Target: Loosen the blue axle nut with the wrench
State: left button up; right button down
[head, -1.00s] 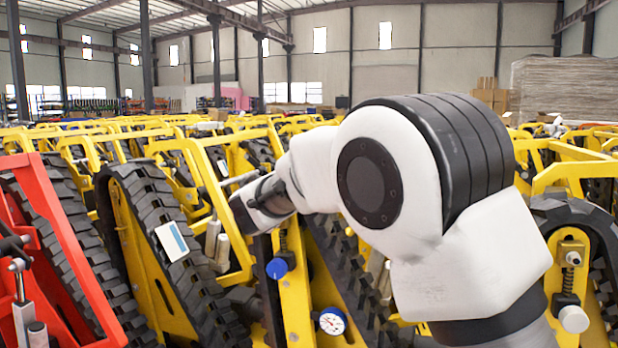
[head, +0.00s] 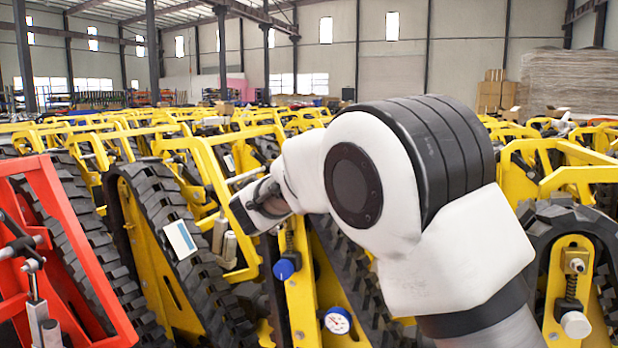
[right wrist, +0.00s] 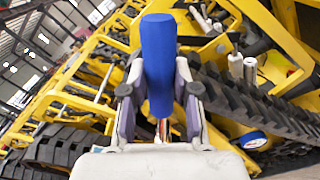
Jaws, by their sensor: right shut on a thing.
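My right gripper (head: 255,208) is above the yellow carrier in the middle. In the right wrist view its fingers (right wrist: 160,92) are shut on a smooth blue cylinder, which looks like the handle of the wrench (right wrist: 159,55). Its working end is not clearly visible. A blue round knob (head: 285,269), which looks like the axle nut, sits on a yellow bracket (head: 300,300) below the gripper, apart from it. I cannot make out the nut in the right wrist view. My left gripper is not in view.
Yellow carriers with black tracks (head: 175,240) stand close around. A red carrier (head: 65,250) stands at left. Silver cylinders (head: 220,232) stand beside the gripper. There is little free room between the frames.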

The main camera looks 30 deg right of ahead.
jog(key=shift+r, duration=0.1)
jog(key=shift+w+a+r+n+p, duration=0.35)
jog(key=shift+w+n+p, duration=0.2)
jog(key=shift+p, duration=0.9)
jog(key=shift+w+a+r+n+p, duration=0.25)
jog(key=shift+p, duration=0.5)
jog(key=shift+w+a+r+p, duration=0.15)
jog(key=shift+w+a+p, duration=0.1)
jog(key=shift+p, duration=0.5)
jog(key=shift+n, duration=0.3)
jog(key=shift+w, duration=0.1)
